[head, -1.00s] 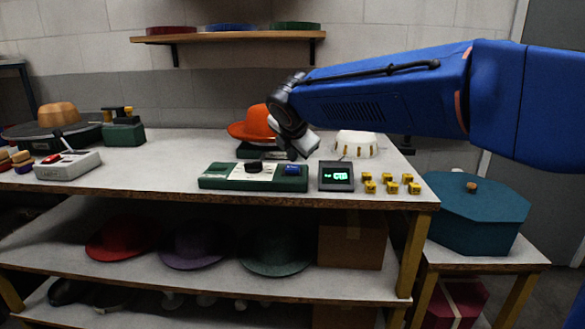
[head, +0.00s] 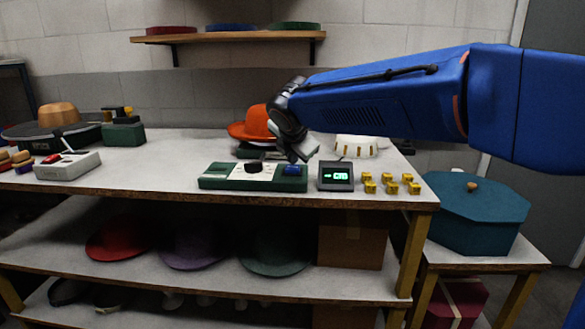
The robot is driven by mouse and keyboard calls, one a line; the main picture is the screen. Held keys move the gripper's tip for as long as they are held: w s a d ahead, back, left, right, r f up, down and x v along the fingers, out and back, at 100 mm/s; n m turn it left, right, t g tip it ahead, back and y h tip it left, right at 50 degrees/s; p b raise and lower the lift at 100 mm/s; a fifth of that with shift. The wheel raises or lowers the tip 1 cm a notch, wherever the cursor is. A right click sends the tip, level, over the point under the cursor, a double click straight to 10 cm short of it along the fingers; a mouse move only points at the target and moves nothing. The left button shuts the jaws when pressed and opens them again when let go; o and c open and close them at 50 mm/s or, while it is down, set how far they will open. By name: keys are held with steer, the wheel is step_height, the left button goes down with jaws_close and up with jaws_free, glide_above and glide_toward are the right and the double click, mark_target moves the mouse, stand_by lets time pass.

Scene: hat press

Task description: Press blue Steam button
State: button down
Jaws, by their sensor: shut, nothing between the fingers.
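The blue Steam button (head: 292,170) sits at the right end of a green control box (head: 222,183) on the table. A black knob (head: 253,168) is on the box's pale panel, left of the button. My gripper (head: 297,157) is shut and empty, pointing down just above and behind the blue button. I cannot tell whether its tip touches the button. The blue arm reaches in from the right. A small display (head: 336,176) with green lit characters stands right of the box.
An orange hat (head: 257,121) sits on a stand behind the box, close to my wrist. Several yellow blocks (head: 391,182) lie right of the display. A grey device with a red top (head: 67,165) is at left.

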mark_target(293, 169)
steer(key=shift+f, duration=0.45)
stand_by(0.5)
steer(key=shift+r, duration=0.95)
steer(key=shift+r, duration=2.5)
steer(key=shift+d, duration=0.1)
